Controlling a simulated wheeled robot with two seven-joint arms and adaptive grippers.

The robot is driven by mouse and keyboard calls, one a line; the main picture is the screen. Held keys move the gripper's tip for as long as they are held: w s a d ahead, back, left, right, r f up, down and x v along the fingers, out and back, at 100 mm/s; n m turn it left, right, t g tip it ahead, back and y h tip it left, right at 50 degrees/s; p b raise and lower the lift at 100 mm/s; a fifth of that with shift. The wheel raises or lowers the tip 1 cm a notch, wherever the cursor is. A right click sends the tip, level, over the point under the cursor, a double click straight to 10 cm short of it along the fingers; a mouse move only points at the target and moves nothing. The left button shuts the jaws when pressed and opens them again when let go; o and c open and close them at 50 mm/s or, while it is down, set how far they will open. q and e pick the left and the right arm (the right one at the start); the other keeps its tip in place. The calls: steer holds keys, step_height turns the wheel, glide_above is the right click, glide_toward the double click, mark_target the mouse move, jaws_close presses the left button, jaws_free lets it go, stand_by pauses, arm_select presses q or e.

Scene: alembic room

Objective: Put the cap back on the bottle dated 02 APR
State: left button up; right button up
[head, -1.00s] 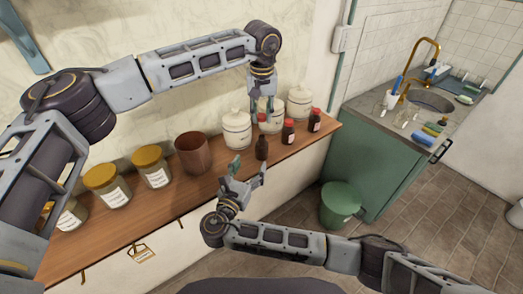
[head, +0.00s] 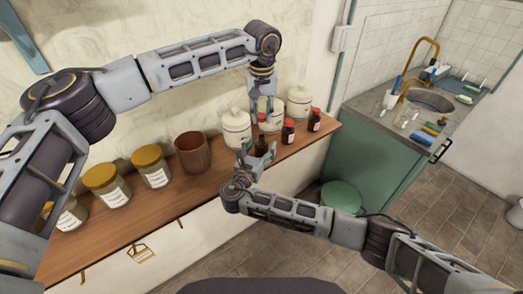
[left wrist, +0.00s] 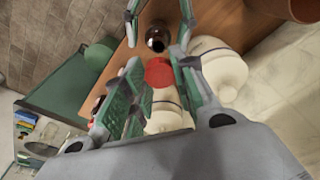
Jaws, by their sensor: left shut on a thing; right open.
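My left gripper (head: 262,108) is shut on a red cap (left wrist: 158,72), held above the shelf. An uncapped dark brown bottle (head: 262,143) stands upright on the wooden shelf. Its dark open mouth (left wrist: 157,41) shows in the left wrist view, just beyond the cap and apart from it. My right gripper (head: 257,158) is open at the bottle, with its fingers to either side, partly hiding it. I cannot see whether they touch it. Two dark bottles with red caps, one nearer (head: 288,132) and one farther right (head: 314,121), stand alongside. No date is readable.
Several white lidded jars, one of them left of the bottle (head: 236,128), stand behind. A brown pot (head: 193,154) and yellow-lidded jars (head: 151,167) stand to the left on the wooden shelf (head: 205,196). A green bin (head: 341,195) is on the floor below.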

steer(key=shift+w+d, duration=0.15)
steer(key=shift+w, duration=0.3)
steer(key=shift+c, duration=0.2)
jaws_close()
arm_select(q)
glide_above(261, 136)
steer(key=shift+s+d+f, duration=0.1)
steer(key=shift+s+f, duration=0.05)
steer(key=shift+f, duration=2.3)
steer(key=shift+f, duration=0.1)
steer(key=shift+f, duration=0.8)
steer(key=shift+f, duration=0.55)
